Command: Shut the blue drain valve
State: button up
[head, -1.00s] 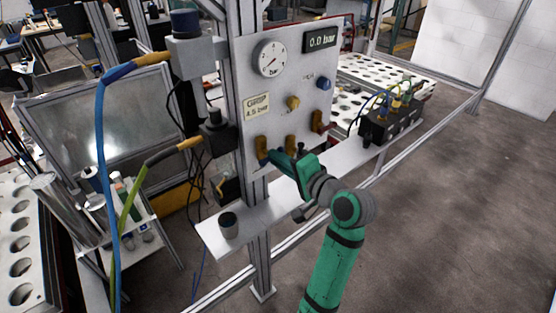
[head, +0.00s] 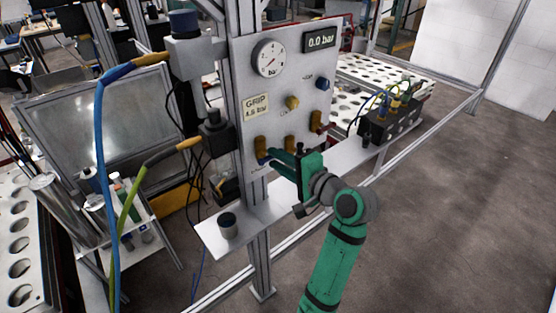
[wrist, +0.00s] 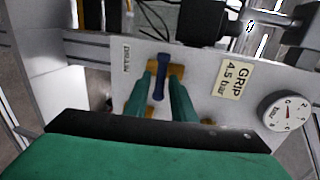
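The drain valve's blue lever (wrist: 160,78) shows in the wrist view on its brass body (wrist: 177,72), beside the small label plate. The lever lies across the brass body, pointing sideways along the panel. My gripper (wrist: 161,88) has its two green fingers apart, one on each side of the lever, with narrow gaps. In the head view my gripper (head: 274,158) is at the lower left of the white panel (head: 290,98), at the leftmost brass valve (head: 260,143). The fingers mostly hide the lever there.
Above are a dial gauge (head: 269,58) and a display (head: 319,40) reading 0.0 bar. A shelf (head: 262,207) with a dark cup (head: 228,226) runs below.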

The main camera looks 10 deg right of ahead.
jog(key=shift+o, duration=0.3)
jog(key=v, duration=1)
jog(key=shift+s+d, duration=0.25)
jog(key=shift+s, duration=0.1)
jog(key=s+a+f+h, duration=0.2)
jog(key=a+f+h, duration=0.1)
jog(key=f, duration=0.9)
jog(key=s+a+f+h, duration=0.2)
jog(key=a+f, duration=0.1)
jog(key=f, duration=0.8)
jog(key=s+a+f+n+h, duration=0.35)
jog(key=s+f, duration=0.45)
jog(key=s, duration=0.3)
jog(key=s+a+r+n, duration=0.1)
jog(key=s+a+n, duration=0.2)
jog(key=s, duration=0.3)
jog(key=s+a+r+n+y, duration=0.1)
jog(key=s+a+n, duration=0.2)
jog(key=s, duration=0.4)
jog(key=s+a+r+n+t+y, duration=0.1)
jog(key=s+a+r+n, duration=0.1)
jog(key=s, duration=0.5)
jog(key=shift+s+a+n, duration=0.2)
jog(key=shift+a+n, duration=0.45)
jog(key=shift+n, duration=0.2)
